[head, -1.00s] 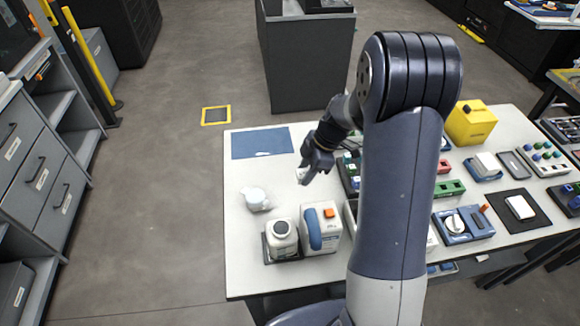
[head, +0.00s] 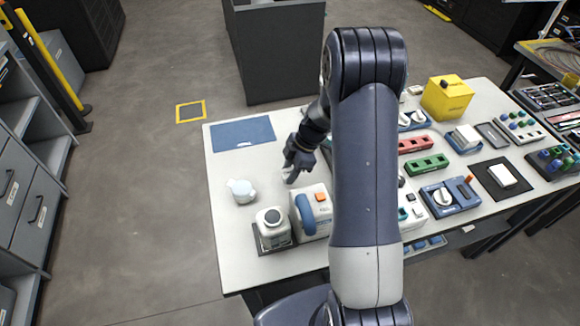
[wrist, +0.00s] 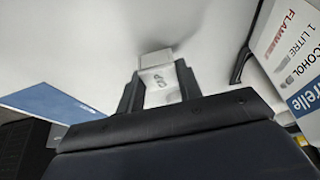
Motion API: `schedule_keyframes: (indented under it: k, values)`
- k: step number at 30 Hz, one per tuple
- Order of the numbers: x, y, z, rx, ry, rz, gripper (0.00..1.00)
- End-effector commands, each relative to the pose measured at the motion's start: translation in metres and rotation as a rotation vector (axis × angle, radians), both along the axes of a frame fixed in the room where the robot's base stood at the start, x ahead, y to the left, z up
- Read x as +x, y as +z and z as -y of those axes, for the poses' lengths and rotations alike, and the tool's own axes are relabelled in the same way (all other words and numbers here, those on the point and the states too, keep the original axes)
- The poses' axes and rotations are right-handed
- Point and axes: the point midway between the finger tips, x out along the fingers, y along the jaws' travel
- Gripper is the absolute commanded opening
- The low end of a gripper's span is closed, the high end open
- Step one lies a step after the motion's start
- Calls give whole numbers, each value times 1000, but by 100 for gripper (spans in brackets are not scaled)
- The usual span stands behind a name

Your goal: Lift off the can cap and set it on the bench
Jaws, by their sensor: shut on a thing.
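My gripper (head: 291,171) is low over the bench (head: 225,237), behind the white containers. It is shut on a small pale block (wrist: 160,82) with dark lettering, apparently the can cap. Its white end (wrist: 155,58) sticks out past the fingertips, close to the bench; I cannot tell whether it touches. In the head view only a small white part of it (head: 288,178) shows. A white can with a printed alcohol and flammable label (wrist: 290,50) stands at the right in the wrist view. A white container with a blue handle (head: 312,213) stands in front of my gripper in the head view.
A white bottle (head: 272,226) stands on a dark tray at the front. A pale round pot (head: 242,191) is left of my gripper, and a blue mat (head: 242,133) lies at the back left. Bare bench lies between them. Tools and coloured blocks crowd the right side.

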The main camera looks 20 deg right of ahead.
Motion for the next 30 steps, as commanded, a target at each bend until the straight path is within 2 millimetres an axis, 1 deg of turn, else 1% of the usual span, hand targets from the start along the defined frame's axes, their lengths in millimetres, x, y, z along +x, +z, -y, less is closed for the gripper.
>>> schedule_keyframes:
  k: [1, 3, 17, 30]
  values:
    - [0, -4, 0, 0, 0, -1, 14]
    - [0, -6, 0, 0, 0, -1, 14]
    - [0, -8, 0, 0, 0, 0, 14]
    - [0, -16, 0, 0, 0, 1, 14]
